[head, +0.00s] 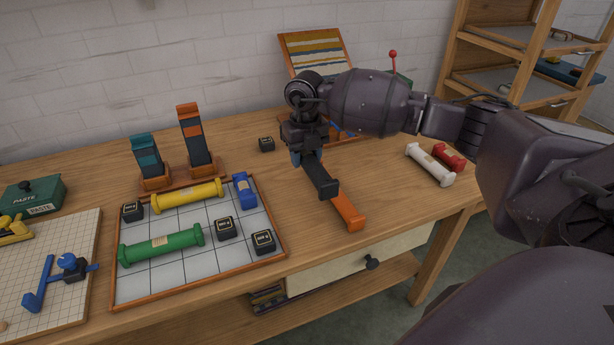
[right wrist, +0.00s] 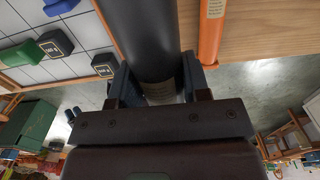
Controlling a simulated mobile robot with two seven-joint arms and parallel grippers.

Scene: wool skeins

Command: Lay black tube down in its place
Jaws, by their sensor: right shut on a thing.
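My right gripper (head: 308,160) is shut on the black tube (head: 322,182) and holds it over the table, right of the gridded tray. In the right wrist view the black tube (right wrist: 138,40) runs away from between the fingers (right wrist: 158,84). An orange tube (head: 347,209) lies on the table just beyond its near end, and beside it in the right wrist view (right wrist: 212,30). The white gridded tray (head: 281,237) with an orange rim holds a yellow tube (head: 187,195), a green tube (head: 160,244), a blue tube (head: 244,190) and several black labelled blocks (head: 225,228). My left gripper is not in view.
White (head: 429,164) and red (head: 449,157) tubes lie at the table's right. Two upright holders (head: 197,140) stand behind the tray. A small black block (head: 266,144) stands near the wall.

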